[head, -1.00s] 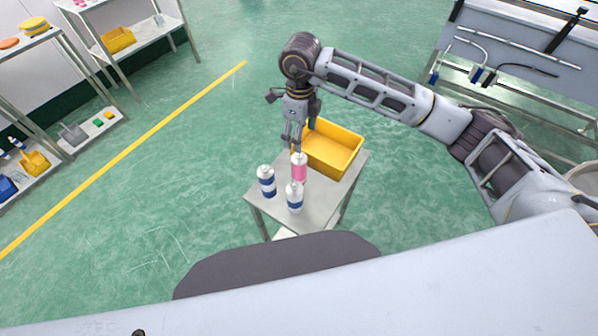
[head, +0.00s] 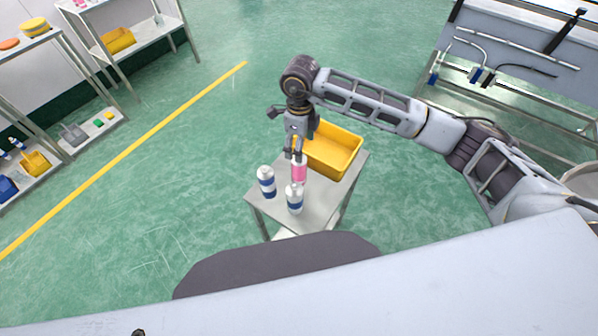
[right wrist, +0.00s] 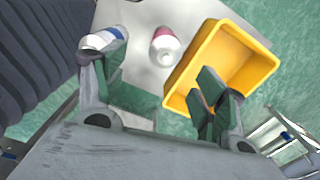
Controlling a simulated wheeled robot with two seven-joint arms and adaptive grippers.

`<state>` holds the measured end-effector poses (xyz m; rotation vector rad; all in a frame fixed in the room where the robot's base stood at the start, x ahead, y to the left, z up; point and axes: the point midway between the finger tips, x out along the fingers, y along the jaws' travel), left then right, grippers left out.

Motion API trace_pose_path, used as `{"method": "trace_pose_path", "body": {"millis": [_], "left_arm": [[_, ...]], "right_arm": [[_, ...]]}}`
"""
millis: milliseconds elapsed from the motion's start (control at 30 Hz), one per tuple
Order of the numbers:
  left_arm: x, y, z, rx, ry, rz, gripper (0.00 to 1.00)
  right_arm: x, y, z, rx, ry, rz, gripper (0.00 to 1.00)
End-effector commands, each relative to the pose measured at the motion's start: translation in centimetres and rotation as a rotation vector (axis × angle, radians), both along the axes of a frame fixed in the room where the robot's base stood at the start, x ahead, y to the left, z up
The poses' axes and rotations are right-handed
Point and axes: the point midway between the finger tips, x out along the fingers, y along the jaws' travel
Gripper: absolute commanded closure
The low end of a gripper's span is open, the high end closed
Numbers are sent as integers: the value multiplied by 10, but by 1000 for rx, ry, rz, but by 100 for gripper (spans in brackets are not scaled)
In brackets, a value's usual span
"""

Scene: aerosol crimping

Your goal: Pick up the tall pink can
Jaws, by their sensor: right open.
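The tall pink can (head: 300,174), pink with a white top, stands upright on a small grey table (head: 322,207). In the right wrist view the pink can (right wrist: 164,46) shows from above, ahead of the space between the fingers. My right gripper (head: 297,156) is open and points down just above the can's top, which it partly hides. In the right wrist view the open fingers (right wrist: 160,88) have nothing between them. Whether they touch the can I cannot tell. My left gripper is not in view.
Two white cans with blue bands, one at left (head: 267,182) and one in front (head: 295,198), stand close to the pink can. A yellow bin (head: 338,172) sits right behind it. Shelves (head: 150,30) stand at far left. The green floor around the table is clear.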

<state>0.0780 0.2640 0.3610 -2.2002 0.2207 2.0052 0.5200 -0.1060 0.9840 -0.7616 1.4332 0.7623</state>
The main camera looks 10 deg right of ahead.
Motion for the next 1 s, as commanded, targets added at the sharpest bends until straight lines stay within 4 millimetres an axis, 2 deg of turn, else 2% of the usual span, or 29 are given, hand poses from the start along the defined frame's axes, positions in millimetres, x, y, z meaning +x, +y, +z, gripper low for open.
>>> {"method": "trace_pose_path", "body": {"millis": [100,333,833,1000], "left_arm": [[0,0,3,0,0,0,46],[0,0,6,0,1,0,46],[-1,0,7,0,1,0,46],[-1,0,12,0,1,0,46]], "right_arm": [[-1,0,-16,-1,3,1,29],[0,0,-39,-1,1,0,29],[1,0,-45,0,0,1,29],[3,0,-55,-1,3,1,29]]}}
